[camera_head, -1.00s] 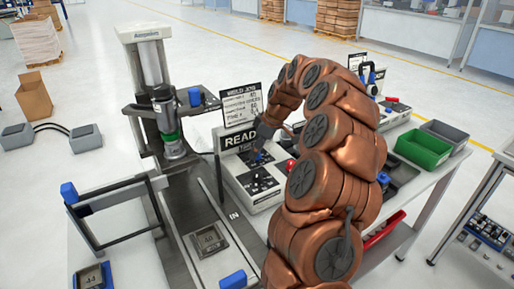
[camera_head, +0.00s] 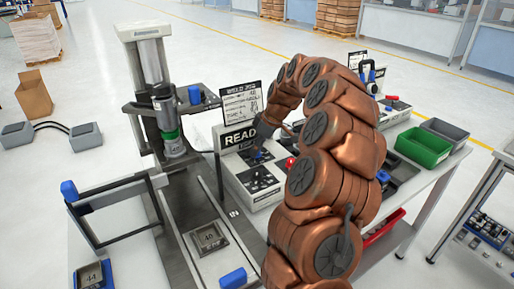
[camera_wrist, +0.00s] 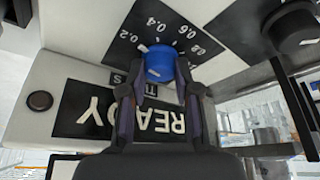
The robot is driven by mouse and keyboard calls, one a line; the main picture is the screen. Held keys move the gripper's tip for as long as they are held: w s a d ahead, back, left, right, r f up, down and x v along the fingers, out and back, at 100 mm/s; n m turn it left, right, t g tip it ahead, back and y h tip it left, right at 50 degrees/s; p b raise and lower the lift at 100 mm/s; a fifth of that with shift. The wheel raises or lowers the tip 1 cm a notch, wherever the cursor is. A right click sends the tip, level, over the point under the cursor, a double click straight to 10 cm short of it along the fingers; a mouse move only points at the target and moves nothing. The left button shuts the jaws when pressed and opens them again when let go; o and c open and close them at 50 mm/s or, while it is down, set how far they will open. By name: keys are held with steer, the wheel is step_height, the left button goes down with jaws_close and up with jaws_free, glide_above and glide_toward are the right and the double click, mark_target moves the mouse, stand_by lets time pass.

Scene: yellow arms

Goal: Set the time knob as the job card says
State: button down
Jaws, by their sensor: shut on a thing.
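The blue time knob (camera_wrist: 159,62) is in the middle of the wrist view, on a black dial with white marks such as 0.2, 0.4 and 0.6. My gripper (camera_wrist: 159,78) is shut on the knob, one dark finger on each side. The fingers hide part of the knob and dial, so I cannot tell its exact setting. In the head view the knob (camera_head: 258,156) is small beside my gripper, on the white control box (camera_head: 262,198) with the READY display (camera_head: 240,137). The job card (camera_head: 242,103) stands behind the box; its small print is hard to read.
A dark knob (camera_wrist: 296,24) is close to my gripper on the same panel. A red button (camera_head: 290,163) is on the box. A press column (camera_head: 164,120) stands to the left. Green (camera_head: 423,148) and grey (camera_head: 444,131) bins are on the right.

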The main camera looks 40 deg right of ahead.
steer(key=shift+f+m+b, duration=0.15)
steer(key=shift+m+b, duration=0.15)
steer(key=shift+b, duration=0.05)
steer(key=shift+s+f+m+h+b, duration=0.1)
steer(key=shift+m+h+b, duration=0.2)
steer(key=shift+m+b, duration=0.6)
steer(key=m+h+b, duration=0.1)
steer(key=m, duration=0.1)
steer(key=m+b, duration=0.2)
steer(key=shift+a+t+h, duration=0.1)
steer(key=shift+t+h, duration=0.3)
steer(key=shift+m+b, duration=0.45)
steer(key=shift+m, duration=0.15)
steer(key=c, duration=0.8)
jaws_free()
steer(key=shift+r, duration=0.2)
steer(key=shift+c, duration=0.2)
steer(key=shift+r, duration=0.15)
